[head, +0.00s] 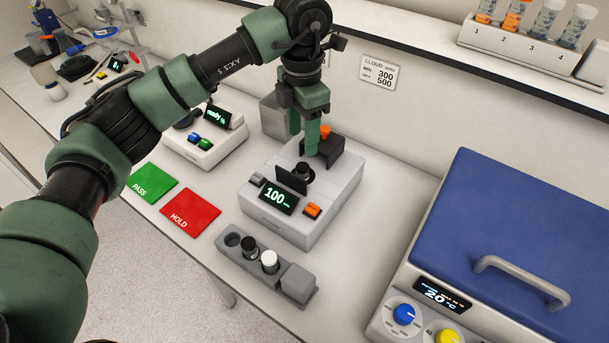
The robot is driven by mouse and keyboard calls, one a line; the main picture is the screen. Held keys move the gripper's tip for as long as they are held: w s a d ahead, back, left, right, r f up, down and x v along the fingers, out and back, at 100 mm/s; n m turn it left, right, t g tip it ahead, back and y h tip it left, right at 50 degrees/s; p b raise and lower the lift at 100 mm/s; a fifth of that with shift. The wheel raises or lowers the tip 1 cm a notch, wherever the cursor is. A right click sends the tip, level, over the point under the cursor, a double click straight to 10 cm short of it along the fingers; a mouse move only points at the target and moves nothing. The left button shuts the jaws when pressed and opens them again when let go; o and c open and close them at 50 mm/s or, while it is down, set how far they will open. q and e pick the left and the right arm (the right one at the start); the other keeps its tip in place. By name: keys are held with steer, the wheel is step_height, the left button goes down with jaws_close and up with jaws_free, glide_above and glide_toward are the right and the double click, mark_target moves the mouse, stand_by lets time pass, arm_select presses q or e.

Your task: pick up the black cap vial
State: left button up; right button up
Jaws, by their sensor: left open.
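My left gripper (304,140) is open and points down over the back of the white meter (325,205), whose display reads 100. I see nothing between the fingers. My right gripper is out of view.
A green PASS mat (154,182) and red HOLD mat (189,219) lie left of the meter. A small instrument (205,150) stands behind them. A blue-lidded box (520,225) fills the right. A tube rack (525,45) sits on the shelf above.

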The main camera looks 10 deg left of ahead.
mark_target(303, 166)
arm_select(q)
steer(key=shift+s+f, duration=0.1)
steer(key=shift+f, duration=0.3)
steer(key=shift+s+f+p, duration=0.2)
steer(key=shift+f+p, duration=0.15)
steer(key=shift+p, duration=0.05)
step_height(303, 166, down, 5)
steer(key=p, duration=0.2)
steer(key=shift+s+r+p, duration=0.15)
steer(key=shift+r+p, duration=0.05)
steer(key=shift+p, duration=0.15)
steer(key=shift+f, duration=0.35)
jaws_close()
